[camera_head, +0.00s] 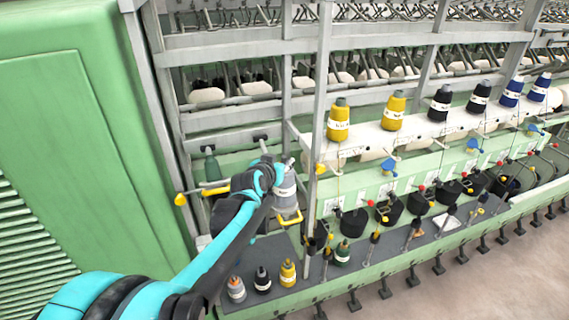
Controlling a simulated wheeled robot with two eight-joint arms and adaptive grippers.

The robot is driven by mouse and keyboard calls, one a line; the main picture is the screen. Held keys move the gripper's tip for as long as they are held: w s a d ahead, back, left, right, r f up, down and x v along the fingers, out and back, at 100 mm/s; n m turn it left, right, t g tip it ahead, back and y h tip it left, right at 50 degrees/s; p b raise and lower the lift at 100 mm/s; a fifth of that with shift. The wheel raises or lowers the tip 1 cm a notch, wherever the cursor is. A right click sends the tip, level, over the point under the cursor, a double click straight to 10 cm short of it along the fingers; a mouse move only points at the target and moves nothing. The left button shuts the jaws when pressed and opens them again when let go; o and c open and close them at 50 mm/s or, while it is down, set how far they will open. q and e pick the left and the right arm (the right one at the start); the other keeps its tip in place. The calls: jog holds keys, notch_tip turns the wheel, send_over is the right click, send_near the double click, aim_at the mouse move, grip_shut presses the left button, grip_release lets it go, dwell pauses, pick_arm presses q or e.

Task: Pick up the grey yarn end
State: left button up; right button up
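A grey yarn cone (286,188) with a pale label band stands upright at the machine, left of the yellow cones. My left arm reaches in from the lower left. Its wrist and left gripper (279,168) are right at the upper left side of this cone and partly overlap it. The fingers are too small and hidden to tell whether they are open or touch anything. I cannot make out a loose grey yarn end. A second, smaller grey cone (236,290) stands on the dark shelf in front. My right gripper is not in view.
A black cone (262,281) and a yellow cone (288,274) stand beside the smaller grey one. Yellow, black and blue cones line the upper rail. Thin rods and a grey post (319,120) rise close to my gripper. A green cabinet (85,130) blocks the left side.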

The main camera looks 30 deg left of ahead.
aim_at(283, 160)
pick_arm(q)
jog(key=shift+x, duration=1.15)
jog(key=shift+w+a+f, duration=0.1)
jog(key=shift+w, duration=0.4)
jog(key=shift+s, duration=0.15)
jog(key=c, duration=0.8)
jog(key=shift+c, duration=0.3)
